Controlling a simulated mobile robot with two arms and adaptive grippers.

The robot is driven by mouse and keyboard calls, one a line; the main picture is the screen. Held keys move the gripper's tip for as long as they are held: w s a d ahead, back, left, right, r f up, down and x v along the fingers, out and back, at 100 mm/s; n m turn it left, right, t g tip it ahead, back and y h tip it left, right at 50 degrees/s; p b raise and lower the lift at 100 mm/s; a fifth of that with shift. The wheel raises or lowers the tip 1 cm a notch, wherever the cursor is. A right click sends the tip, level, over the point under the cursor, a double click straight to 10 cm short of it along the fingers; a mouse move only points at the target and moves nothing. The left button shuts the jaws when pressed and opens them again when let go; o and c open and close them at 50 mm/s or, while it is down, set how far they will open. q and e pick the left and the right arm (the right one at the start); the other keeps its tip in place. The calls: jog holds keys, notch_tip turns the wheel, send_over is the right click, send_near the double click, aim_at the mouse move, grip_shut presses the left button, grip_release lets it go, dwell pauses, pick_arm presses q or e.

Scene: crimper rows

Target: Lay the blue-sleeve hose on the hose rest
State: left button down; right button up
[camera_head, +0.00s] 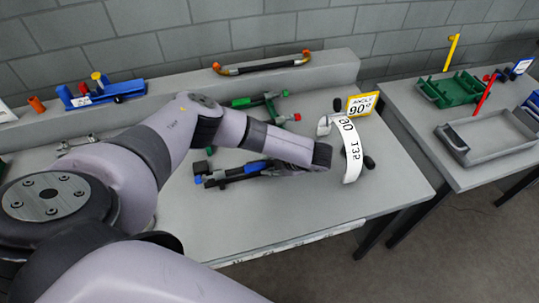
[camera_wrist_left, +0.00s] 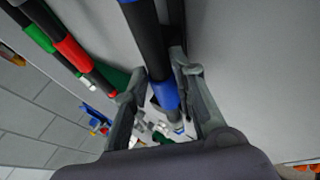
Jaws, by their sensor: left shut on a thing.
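The blue-sleeve hose (camera_head: 222,178) is black with blue bands and lies across the middle of the near table. My left gripper (camera_head: 268,168) comes back toward it from the right and is shut on it, partly hidden by my forearm. In the left wrist view the hose (camera_wrist_left: 154,50) runs between the fingers of my left gripper (camera_wrist_left: 160,98), with a blue band at the grip. I cannot tell whether the hose touches the table. I cannot single out the hose rest with certainty. My right gripper is not in view.
A green-and-red hose (camera_head: 258,101) lies behind. A curved white scale (camera_head: 352,150) and a yellow angle sign (camera_head: 361,105) stand right of my gripper. An orange-ended black hose (camera_head: 260,67) and a blue fixture (camera_head: 118,90) sit on the back ledge. A grey tray (camera_head: 510,150) is on the right table.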

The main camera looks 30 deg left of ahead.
pick_arm(q)
jog(key=c, duration=1.2)
grip_release()
jog(key=shift+c, duration=0.2)
jog(key=v, duration=1.2)
jog(key=shift+w, duration=0.1)
